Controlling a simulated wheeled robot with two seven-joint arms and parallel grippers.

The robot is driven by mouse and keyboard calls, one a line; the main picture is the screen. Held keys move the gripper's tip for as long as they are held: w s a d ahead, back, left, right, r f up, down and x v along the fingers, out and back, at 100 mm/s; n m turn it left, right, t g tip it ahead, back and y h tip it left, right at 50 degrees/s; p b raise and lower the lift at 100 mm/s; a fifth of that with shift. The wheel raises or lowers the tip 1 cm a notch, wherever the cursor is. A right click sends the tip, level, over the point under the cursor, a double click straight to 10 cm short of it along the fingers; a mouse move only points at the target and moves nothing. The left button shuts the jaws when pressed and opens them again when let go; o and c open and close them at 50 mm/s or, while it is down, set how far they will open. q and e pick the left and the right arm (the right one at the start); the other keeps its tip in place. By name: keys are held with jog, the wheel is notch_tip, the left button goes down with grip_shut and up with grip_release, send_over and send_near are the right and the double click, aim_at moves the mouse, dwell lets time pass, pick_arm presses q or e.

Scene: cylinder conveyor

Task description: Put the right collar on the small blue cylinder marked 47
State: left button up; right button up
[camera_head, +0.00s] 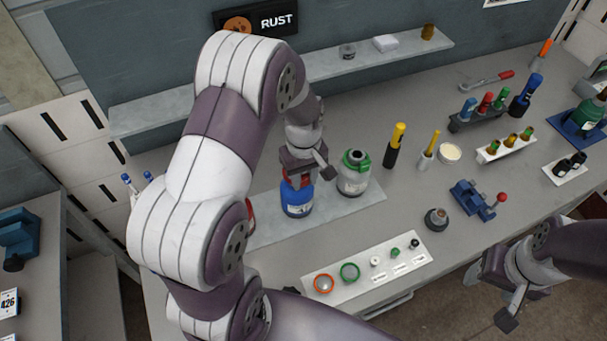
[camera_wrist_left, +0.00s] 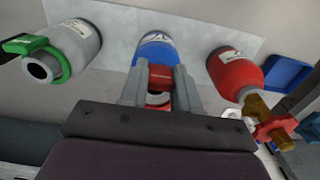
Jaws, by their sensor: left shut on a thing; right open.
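The small blue cylinder (camera_head: 297,199) stands upright on a grey mat (camera_head: 318,222); its label is too small to read. It also shows in the left wrist view (camera_wrist_left: 157,52). My left gripper (camera_head: 298,176) is directly above it, with its fingers (camera_wrist_left: 160,86) shut on a red collar (camera_wrist_left: 160,76). The collar is at the top of the blue cylinder; whether it is seated on the neck is hidden by the fingers. My right gripper (camera_head: 491,295) is open and empty, off the table's front edge at lower right.
A grey cylinder with a green collar (camera_head: 355,173) stands close to the right of the blue one. A red cylinder (camera_wrist_left: 236,74) with a brass valve stands on its other side, mostly behind my arm. A white tray of rings (camera_head: 348,285) lies in front. Tools and racks fill the table's right side.

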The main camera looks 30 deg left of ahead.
aim_at(304, 185)
pick_arm(q)
jog(key=shift+s, duration=0.1)
jog(key=shift+f+b, duration=0.95)
jog(key=shift+f, duration=0.55)
jog(key=o, duration=1.1)
notch_tip(304, 185, up, 6)
jog(key=p, duration=0.5)
jog(key=shift+r+p, duration=0.1)
jog(key=shift+p, duration=0.2)
